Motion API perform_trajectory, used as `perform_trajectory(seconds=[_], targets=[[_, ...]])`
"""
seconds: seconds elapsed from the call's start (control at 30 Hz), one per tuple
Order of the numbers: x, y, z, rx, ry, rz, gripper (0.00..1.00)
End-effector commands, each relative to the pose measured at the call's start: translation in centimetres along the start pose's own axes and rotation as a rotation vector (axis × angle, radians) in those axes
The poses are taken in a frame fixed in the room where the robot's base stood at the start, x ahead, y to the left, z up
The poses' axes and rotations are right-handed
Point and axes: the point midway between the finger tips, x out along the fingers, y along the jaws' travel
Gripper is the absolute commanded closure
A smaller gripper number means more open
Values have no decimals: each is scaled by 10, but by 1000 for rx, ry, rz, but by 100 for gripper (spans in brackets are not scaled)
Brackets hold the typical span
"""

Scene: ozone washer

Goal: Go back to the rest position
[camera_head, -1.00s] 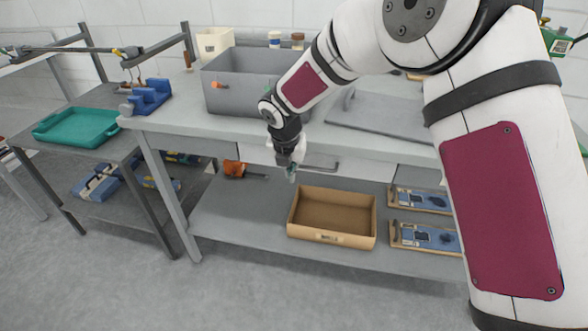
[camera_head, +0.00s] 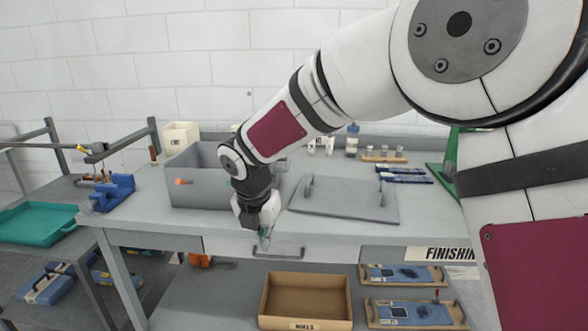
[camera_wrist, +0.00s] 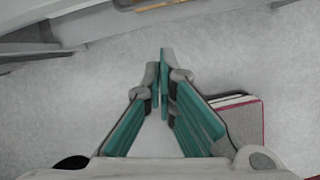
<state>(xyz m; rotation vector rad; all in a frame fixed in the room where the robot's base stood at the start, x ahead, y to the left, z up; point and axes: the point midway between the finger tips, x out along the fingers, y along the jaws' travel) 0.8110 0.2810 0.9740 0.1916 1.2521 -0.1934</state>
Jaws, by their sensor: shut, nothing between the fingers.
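My gripper (camera_head: 265,240) hangs in front of the workbench's front edge, near the drawer handle (camera_head: 278,252), with its fingers pointing down. In the wrist view my gripper (camera_wrist: 163,55) shows its two teal fingers meeting at the tips, shut, with nothing between them. Below the fingers in that view is pale grey floor. The far side of the gripper is hidden in the head view.
The workbench (camera_head: 350,232) carries a grey bin (camera_head: 190,190) and a grey lid with handles (camera_head: 345,200). A cardboard box (camera_head: 306,300) sits on the lower shelf. A teal tray (camera_head: 38,224) is at the left. Open floor lies before the bench.

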Motion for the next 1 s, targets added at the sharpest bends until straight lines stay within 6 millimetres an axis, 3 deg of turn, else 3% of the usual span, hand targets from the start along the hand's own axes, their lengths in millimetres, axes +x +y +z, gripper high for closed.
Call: perform_trajectory(seconds=[0.03, 0.1, 0.27, 0.5, 0.8, 1.0], targets=[[-24, -21, 6, 109, -17, -10, 100], [-52, -52, 9, 288, -33, -24, 100], [-110, -123, 4, 720, -67, -44, 100], [-182, -221, -32, 1385, -101, -38, 100], [-242, -313, -112, 2225, -72, 24, 100], [-257, -344, -164, 2673, 2, 66, 100]])
